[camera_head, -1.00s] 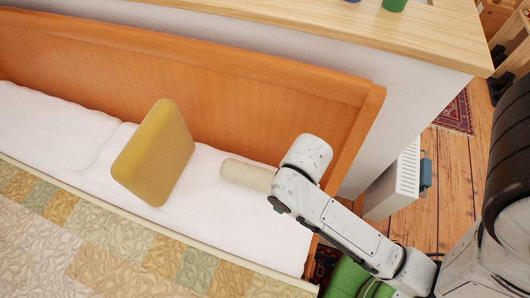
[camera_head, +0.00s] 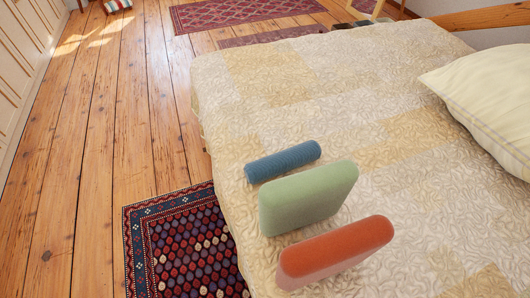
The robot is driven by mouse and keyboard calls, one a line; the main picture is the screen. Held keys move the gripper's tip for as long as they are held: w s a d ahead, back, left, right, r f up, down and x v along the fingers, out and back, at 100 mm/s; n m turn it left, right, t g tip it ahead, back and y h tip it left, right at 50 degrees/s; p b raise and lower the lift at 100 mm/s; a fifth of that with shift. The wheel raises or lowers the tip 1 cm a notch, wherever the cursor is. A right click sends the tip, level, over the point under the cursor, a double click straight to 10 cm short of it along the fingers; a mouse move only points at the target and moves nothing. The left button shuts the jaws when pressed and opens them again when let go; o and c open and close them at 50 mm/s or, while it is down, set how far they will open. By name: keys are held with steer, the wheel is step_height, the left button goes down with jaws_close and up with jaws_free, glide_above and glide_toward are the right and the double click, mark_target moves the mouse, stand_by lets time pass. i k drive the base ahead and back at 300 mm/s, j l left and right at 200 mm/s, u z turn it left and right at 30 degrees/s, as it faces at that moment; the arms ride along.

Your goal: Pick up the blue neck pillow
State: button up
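The blue neck pillow (camera_head: 283,161) is a ribbed cylinder lying on its side on the patchwork bed cover (camera_head: 330,95). It is near the bed's left edge, just beyond a green cushion (camera_head: 308,197). The green cushion stands on its edge and hides nothing large of the blue pillow. My gripper is not in view, so whether it is open or shut does not show.
An orange cushion (camera_head: 335,251) stands on edge nearer than the green one. A cream pillow (camera_head: 485,95) lies at the right. A patterned rug (camera_head: 185,245) lies beside the bed. The wooden floor (camera_head: 110,120) at the left is largely clear.

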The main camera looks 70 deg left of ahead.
mark_target(259, 171)
steer(key=u, duration=1.6)
steer(key=i+j+z, duration=0.1)
steer(key=j, duration=0.25)
steer(key=i+j+z, duration=0.1)
steer(key=i+j, duration=0.2)
steer(key=i+j+z, duration=0.1)
steer(key=j, duration=0.3)
steer(key=i+j, duration=0.3)
steer(key=i+l, duration=0.15)
steer(key=i+l+z, duration=0.1)
steer(key=l, duration=0.25)
